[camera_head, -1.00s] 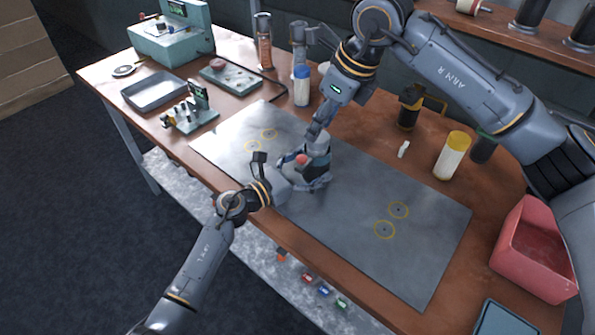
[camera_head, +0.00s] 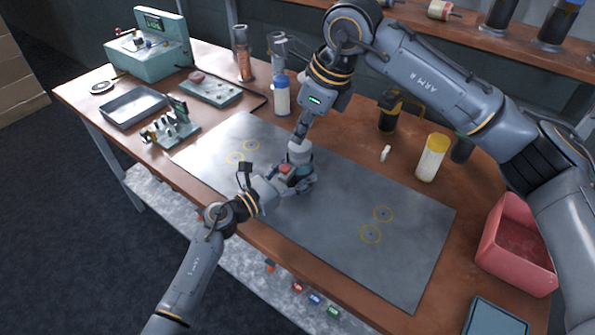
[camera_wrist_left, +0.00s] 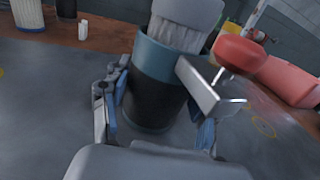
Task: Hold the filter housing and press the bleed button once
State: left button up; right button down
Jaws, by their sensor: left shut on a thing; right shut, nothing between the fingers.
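The filter housing (camera_head: 304,159) stands on the grey mat, a dark cylinder with a teal collar and a pale ribbed top. In the left wrist view the housing (camera_wrist_left: 153,90) fills the middle, with the red bleed button (camera_wrist_left: 240,54) on a metal bracket at its right. The button (camera_head: 286,169) also shows in the head view. My left gripper (camera_wrist_left: 155,118) is shut on the housing, one finger at each side. My right gripper (camera_head: 299,137) is shut and empty, pointing down just above the housing's top; I cannot tell whether it touches.
The grey mat (camera_head: 330,220) has yellow ring marks and is clear to the right. A white bottle (camera_head: 282,97) stands behind, a yellow-capped bottle (camera_head: 431,160) at right. A red bin (camera_head: 515,250) is at the right edge. A metal tray (camera_head: 133,107) lies at left.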

aim_at(286, 168)
jog(key=shift+w+a+f+n+t+h, duration=0.45)
jog(key=shift+f+n, duration=0.7)
jog(key=shift+n, duration=3.35)
jog(key=shift+a+f+n+t+h, duration=0.1)
jog(key=shift+a+f+n+t, duration=0.5)
jog(key=shift+n, duration=3.9)
jog(key=shift+w+a+f+n+t+h, duration=0.1)
jog(key=shift+w+a+f+n+h, duration=0.3)
jog(key=shift+f+n, duration=2.7)
notch_tip(286, 168, up, 3)
jog(key=n, duration=0.2)
jog(key=shift+s+a+f+n, duration=0.15)
jog(key=shift+n, duration=0.25)
